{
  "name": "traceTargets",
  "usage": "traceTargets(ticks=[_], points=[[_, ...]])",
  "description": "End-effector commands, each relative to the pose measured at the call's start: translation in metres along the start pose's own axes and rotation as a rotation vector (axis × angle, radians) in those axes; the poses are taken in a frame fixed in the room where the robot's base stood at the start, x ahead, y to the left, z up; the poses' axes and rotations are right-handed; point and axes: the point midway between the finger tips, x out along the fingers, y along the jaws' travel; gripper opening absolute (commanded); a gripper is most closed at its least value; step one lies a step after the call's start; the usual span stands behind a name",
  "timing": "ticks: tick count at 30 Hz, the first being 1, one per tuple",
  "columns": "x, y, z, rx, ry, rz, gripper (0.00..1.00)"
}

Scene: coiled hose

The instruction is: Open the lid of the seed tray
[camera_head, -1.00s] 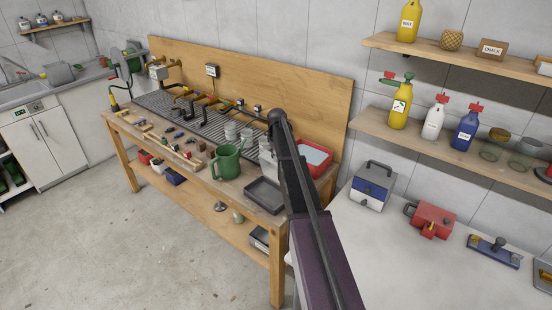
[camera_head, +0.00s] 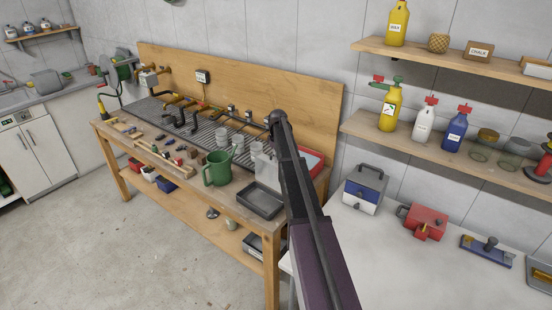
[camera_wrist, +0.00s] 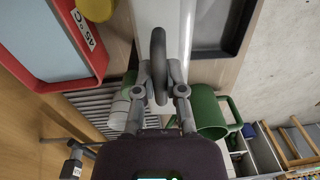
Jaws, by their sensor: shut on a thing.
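The seed tray is a dark, shallow tray (camera_head: 262,212) near the right end of the wooden bench; its rim also shows at top right in the wrist view (camera_wrist: 243,28). A pale, translucent lid (camera_head: 265,171) stands raised at the tray's back edge, partly hidden by my arm. In the wrist view the lid appears as a pale strip (camera_wrist: 183,35) beside the tray. My gripper (camera_wrist: 160,93) is shut on the dark, looped handle (camera_wrist: 159,48) of the lid. My arm hides the gripper in the head view.
A red container (camera_head: 312,163) is to the right, partly behind my arm. A white counter (camera_head: 385,270) holds a blue-and-white box (camera_head: 364,192) and a red device (camera_head: 422,221).

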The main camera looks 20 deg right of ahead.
Motion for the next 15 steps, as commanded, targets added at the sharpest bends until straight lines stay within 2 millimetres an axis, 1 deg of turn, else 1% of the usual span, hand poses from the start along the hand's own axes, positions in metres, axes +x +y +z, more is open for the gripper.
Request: traceTargets(ticks=[3,4,5,6,7,15], points=[[0.0000,-0.0004,-0.0008,0.000,0.001,0.000,0.00],[0.0000,-0.0004,-0.0008,0.000,0.002,0.000,0.23],[0.0000,-0.0004,-0.0008,0.000,0.001,0.000,0.32],[0.0000,-0.0004,-0.0008,0.000,0.001,0.000,0.44],[0.0000,-0.0004,-0.0008,0.000,0.001,0.000,0.51],[0.0000,-0.0004,-0.0003,0.000,0.000,0.000,0.51]])
